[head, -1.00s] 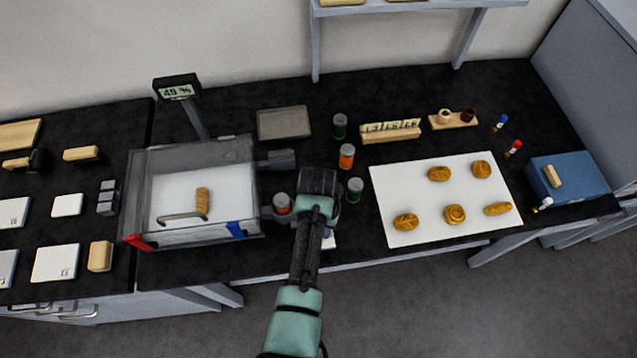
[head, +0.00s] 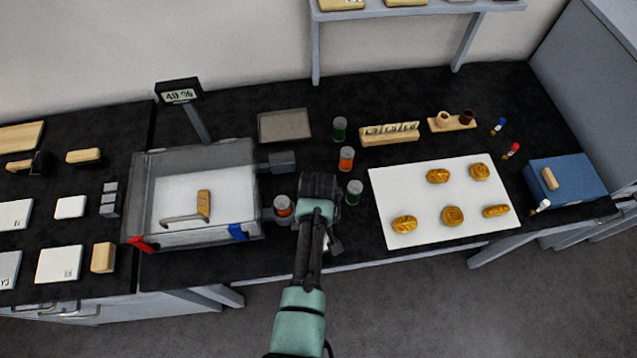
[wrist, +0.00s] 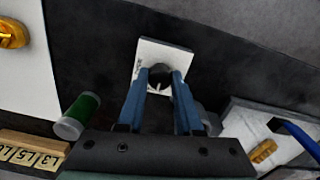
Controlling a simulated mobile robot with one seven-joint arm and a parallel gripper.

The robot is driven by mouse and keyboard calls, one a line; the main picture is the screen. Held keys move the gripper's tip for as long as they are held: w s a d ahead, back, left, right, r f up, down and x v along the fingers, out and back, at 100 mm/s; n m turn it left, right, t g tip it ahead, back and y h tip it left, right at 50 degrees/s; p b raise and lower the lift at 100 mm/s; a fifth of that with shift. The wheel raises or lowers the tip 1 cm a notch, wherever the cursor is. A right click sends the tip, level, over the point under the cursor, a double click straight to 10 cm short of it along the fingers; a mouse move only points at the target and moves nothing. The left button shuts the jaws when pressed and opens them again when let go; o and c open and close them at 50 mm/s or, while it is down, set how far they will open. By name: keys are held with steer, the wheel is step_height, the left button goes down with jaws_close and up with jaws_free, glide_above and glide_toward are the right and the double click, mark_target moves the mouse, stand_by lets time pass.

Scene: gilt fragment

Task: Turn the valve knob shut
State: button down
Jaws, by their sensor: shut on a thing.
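The valve knob (wrist: 160,75) is a dark round knob on a small white plate (wrist: 150,52) in the wrist view. My gripper (wrist: 160,80) has its two blue fingers on either side of the knob, shut on it. A light mark shows on the knob's face near the fingertips. In the head view my gripper (head: 328,240) is at the front edge of the bench, and my own arm hides the knob and nearly all of the plate.
A white board (head: 400,232) with several gold pieces lies to the right.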

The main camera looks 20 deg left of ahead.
stand_by(0.3)
steer(key=c, duration=0.6)
jaws_free()
steer(key=shift+o, duration=0.2)
steer(key=shift+r, duration=0.15)
step_height(320, 180, up, 13)
steer(key=b, duration=0.1)
